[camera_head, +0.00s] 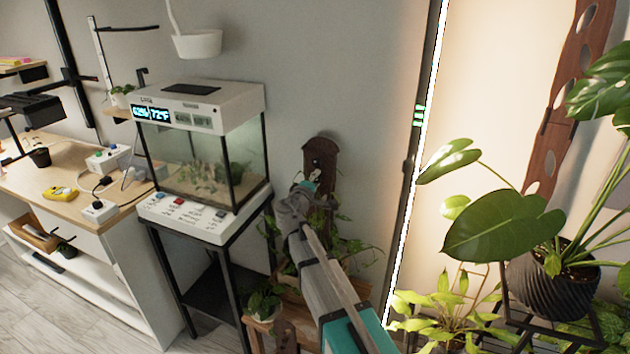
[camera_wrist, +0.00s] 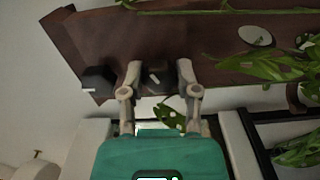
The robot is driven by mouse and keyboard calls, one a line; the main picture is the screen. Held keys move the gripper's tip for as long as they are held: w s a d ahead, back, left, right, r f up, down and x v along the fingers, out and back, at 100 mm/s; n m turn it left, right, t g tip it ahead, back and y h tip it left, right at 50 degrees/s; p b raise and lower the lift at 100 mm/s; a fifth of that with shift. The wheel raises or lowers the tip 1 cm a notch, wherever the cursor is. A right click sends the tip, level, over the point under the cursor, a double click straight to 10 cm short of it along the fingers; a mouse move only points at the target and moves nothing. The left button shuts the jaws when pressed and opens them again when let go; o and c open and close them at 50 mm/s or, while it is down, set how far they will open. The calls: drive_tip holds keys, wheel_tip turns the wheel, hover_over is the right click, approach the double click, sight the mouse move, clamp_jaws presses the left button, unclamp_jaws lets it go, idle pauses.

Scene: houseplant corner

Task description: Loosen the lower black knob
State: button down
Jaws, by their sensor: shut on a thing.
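A dark brown wooden board (camera_head: 320,160) stands upright against the wall in the head view. In the wrist view the board (camera_wrist: 210,30) runs sideways across the top. A black knob (camera_wrist: 98,79) with a small white mark sits near the board's left end, left of my fingers and apart from them. A second dark knob (camera_wrist: 153,79), also with a pale mark, lies between my fingertips, further from that end. My gripper (camera_wrist: 157,76) is shut on this second knob. In the head view my gripper (camera_head: 306,188) is at the board, and the knob there is hidden.
Leafy plants (camera_head: 335,250) hang around the board below my gripper. A glass terrarium (camera_head: 205,160) on a black stand is close on the left. A lit vertical strip (camera_head: 410,190) and a large potted plant (camera_head: 555,270) are on the right.

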drive_tip(key=n, duration=0.6)
drive_tip(key=shift+a, duration=0.1)
drive_tip(key=n, duration=0.6)
drive_tip(key=shift+r+n, duration=0.1)
drive_tip(key=shift+n, duration=0.2)
drive_tip(key=shift+c, duration=1.7)
unclamp_jaws()
drive_tip(key=shift+s, duration=0.1)
drive_tip(key=v, duration=1.1)
drive_tip(key=shift+s+a, duration=0.15)
drive_tip(key=shift+s, duration=0.15)
